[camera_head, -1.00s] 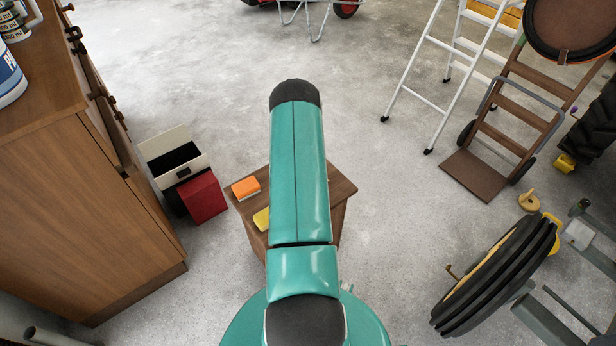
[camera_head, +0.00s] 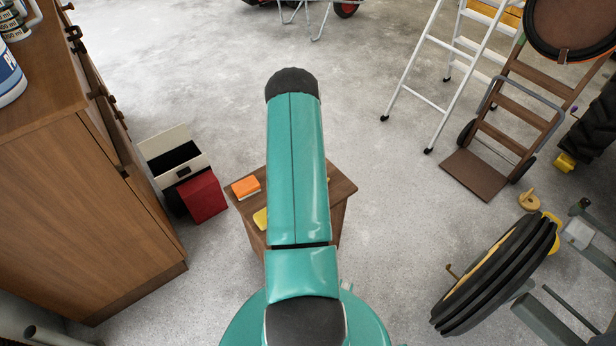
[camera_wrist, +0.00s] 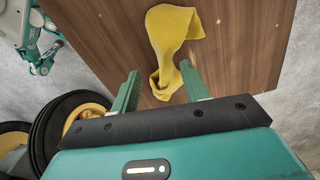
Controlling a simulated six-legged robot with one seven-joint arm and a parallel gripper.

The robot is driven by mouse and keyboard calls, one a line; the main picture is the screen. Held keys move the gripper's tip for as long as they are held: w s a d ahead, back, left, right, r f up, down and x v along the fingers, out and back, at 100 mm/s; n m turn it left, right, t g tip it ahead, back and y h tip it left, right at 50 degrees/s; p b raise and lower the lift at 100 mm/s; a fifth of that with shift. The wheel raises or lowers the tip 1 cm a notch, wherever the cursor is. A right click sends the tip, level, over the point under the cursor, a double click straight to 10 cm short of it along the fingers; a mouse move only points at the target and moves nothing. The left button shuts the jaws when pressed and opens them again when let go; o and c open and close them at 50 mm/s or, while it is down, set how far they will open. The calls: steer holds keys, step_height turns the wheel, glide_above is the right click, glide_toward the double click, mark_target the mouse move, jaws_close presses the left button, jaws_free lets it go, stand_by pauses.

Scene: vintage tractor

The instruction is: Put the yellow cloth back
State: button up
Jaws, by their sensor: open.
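The yellow cloth (camera_wrist: 172,42) lies crumpled on a brown wooden top in the wrist view. Its lower end is bunched and sits between and just beyond the fingertips of my gripper (camera_wrist: 160,82). My gripper is open, with its two green fingers apart and nothing held. In the head view a small yellow patch, likely the cloth (camera_head: 261,218), shows on the small wooden stand (camera_head: 338,190), partly hidden behind my arm. My gripper is hidden in the head view.
An orange sponge-like block (camera_head: 245,187) lies on the stand's left side. A red box (camera_head: 203,197) and an open black-and-white box (camera_head: 172,157) stand left of it, beside a wooden cabinet (camera_head: 100,220).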

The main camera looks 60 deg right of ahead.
step_height(320, 180, up, 7)
steer(key=s+a, duration=0.1)
steer(key=a, duration=0.1)
steer(key=shift+s+a, duration=0.2)
steer(key=shift+a, duration=0.2)
steer(key=shift+d, duration=0.2)
steer(key=c, duration=0.6)
steer(key=d+f, duration=0.2)
steer(key=d, duration=0.1)
steer(key=d+f+b, duration=0.1)
steer(key=shift+s+d, duration=0.25)
steer(key=shift+s, duration=0.05)
jaws_close()
step_height(320, 180, down, 2)
steer(key=shift+d, duration=0.15)
steer(key=shift+f, duration=0.35)
steer(key=shift+f+p, duration=0.5)
steer(key=shift+f, duration=1.7)
steer(key=shift+r, duration=0.1)
